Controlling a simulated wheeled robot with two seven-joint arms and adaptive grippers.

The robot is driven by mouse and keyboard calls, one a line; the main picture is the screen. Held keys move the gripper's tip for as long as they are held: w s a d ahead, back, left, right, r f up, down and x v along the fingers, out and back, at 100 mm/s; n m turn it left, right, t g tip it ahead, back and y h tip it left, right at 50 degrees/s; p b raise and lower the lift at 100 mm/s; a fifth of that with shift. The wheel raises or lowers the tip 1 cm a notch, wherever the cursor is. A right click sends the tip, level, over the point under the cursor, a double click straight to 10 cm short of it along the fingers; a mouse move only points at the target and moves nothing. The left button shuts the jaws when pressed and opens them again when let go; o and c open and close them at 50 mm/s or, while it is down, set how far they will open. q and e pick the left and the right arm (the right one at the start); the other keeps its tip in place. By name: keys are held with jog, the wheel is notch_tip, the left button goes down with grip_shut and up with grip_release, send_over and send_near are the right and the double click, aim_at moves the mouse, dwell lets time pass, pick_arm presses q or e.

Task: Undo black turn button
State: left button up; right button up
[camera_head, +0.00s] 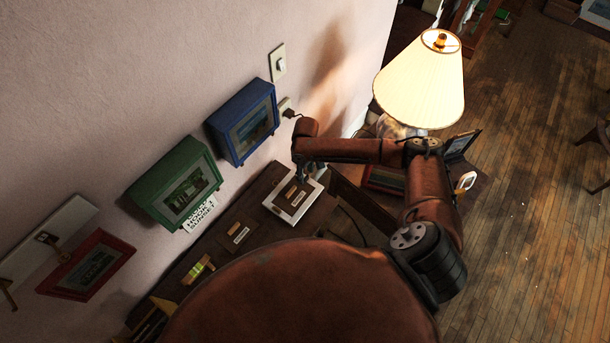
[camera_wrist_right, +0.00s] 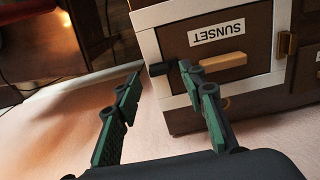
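The black turn button (camera_wrist_right: 160,69) shows in the right wrist view at the edge of a brown door (camera_wrist_right: 262,54) with a white frame (camera_wrist_right: 157,48). The door bears an upside-down SUNSET label and a tan wooden handle (camera_wrist_right: 225,61). My right gripper (camera_wrist_right: 160,76) is open, with its green-padded fingers apart. The button appears in the gap between the fingertips, close to the right-hand one; I cannot tell whether they touch. In the head view my right gripper (camera_head: 308,172) is over the white-framed door (camera_head: 293,212), hiding part of it. My left gripper is out of view.
Blue (camera_head: 243,120), green (camera_head: 176,182) and red (camera_head: 86,264) framed boxes are on the wall beside the dark cabinet (camera_head: 215,258). A lit lamp (camera_head: 420,82) stands close behind my right arm. The wooden floor at right is largely clear.

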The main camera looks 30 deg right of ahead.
jog(key=shift+f, duration=0.85)
jog(key=shift+c, duration=0.4)
jog(key=shift+a, duration=0.1)
grip_shut()
